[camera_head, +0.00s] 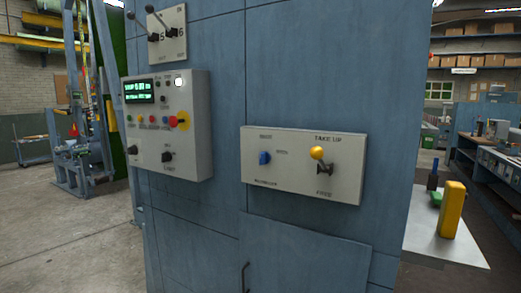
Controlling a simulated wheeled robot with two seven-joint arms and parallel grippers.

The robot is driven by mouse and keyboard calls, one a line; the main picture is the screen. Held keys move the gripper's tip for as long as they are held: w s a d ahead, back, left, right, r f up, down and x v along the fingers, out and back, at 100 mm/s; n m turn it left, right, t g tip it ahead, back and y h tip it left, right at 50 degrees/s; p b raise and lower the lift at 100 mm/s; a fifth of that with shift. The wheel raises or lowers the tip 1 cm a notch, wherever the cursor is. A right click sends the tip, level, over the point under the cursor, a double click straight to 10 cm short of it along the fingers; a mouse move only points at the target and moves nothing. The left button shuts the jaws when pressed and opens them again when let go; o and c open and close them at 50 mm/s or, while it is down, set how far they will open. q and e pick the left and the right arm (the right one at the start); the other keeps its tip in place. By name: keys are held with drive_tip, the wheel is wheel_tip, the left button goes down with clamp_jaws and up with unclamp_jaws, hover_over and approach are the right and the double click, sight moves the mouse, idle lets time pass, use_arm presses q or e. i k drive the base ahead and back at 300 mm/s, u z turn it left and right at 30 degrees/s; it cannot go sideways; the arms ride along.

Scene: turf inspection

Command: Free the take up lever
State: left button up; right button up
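The take up lever (319,160) has a yellow ball knob and a dark pivot below it. It sits on the right half of a pale panel (285,178) fixed to a blue cabinet face, under the lettering "TAKE UP". The knob is at the upper end and the pivot lies lower, above a small label that looks like "FREE". A blue knob (264,158) is on the left half of the same panel. Neither of my grippers shows in the head view.
A control box (168,125) with a green display and several buttons is on the cabinet to the left. Two switch levers (167,35) are above it. A cabinet door (300,255) is below the panel. A shelf (440,235) at right holds a yellow object (452,210).

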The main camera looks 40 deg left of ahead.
sight(317, 152)
drive_tip(key=u, duration=0.55)
drive_tip(key=i, duration=0.45)
drive_tip(key=u, duration=0.95)
